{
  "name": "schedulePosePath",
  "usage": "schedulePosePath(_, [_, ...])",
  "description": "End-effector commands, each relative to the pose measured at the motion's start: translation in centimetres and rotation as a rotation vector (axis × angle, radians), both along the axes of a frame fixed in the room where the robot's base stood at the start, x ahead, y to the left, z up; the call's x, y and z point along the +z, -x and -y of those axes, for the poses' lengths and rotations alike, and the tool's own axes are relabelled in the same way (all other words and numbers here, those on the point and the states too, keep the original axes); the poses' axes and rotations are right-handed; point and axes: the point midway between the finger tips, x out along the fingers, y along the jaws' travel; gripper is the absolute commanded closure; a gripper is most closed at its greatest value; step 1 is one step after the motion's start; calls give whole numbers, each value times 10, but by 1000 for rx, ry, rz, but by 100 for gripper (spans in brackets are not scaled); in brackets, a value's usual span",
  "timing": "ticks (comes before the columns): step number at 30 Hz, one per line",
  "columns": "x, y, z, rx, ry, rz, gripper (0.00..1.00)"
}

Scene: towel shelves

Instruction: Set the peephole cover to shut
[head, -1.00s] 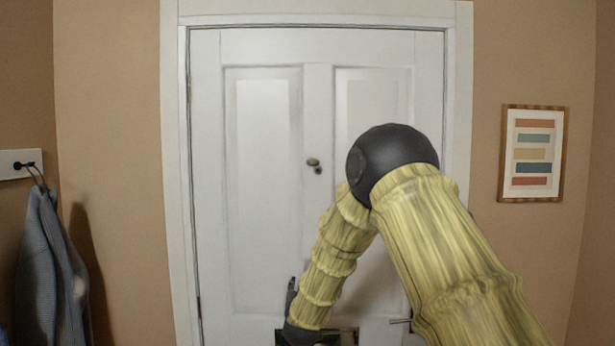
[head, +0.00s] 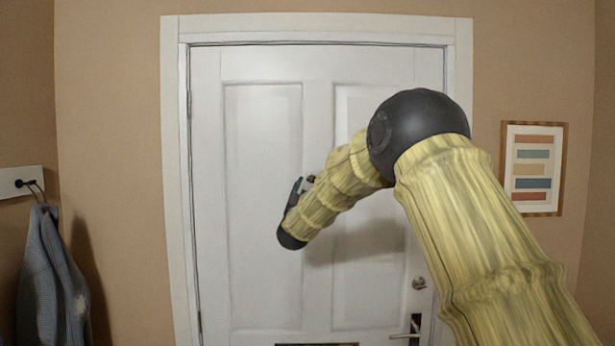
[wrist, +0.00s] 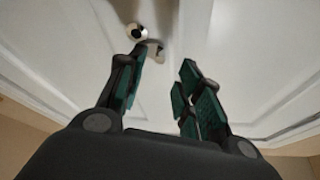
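The peephole cover (head: 311,178) is a small brass-coloured piece on the upper middle of the white door, partly hidden by my gripper in the head view. In the wrist view a round, dark-centred fitting, apparently the peephole (wrist: 137,32), is exposed, with a small pale piece, apparently the cover (wrist: 157,48), beside it. My gripper (wrist: 162,62) is open and empty. Its left fingertip is close to these pieces in the picture; I cannot tell whether it touches. In the head view my gripper (head: 296,190) is just left of the cover.
The door (head: 260,130) is closed in its white frame. A round lock (head: 419,283) and a lever handle (head: 412,330) are low on its right side. A blue garment (head: 50,275) hangs at left, and a framed picture (head: 532,168) hangs at right.

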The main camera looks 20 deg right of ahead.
Motion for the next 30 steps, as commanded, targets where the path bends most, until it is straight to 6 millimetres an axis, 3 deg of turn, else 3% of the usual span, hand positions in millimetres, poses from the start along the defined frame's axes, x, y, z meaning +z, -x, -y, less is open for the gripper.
schedulePosePath(12, [19, -41, 19, 1, 1, 0, 65])
schedulePosePath(25, [19, -46, 21, 1, 1, -1, 65])
schedulePosePath(30, [19, -46, 21, 1, 1, -1, 96])
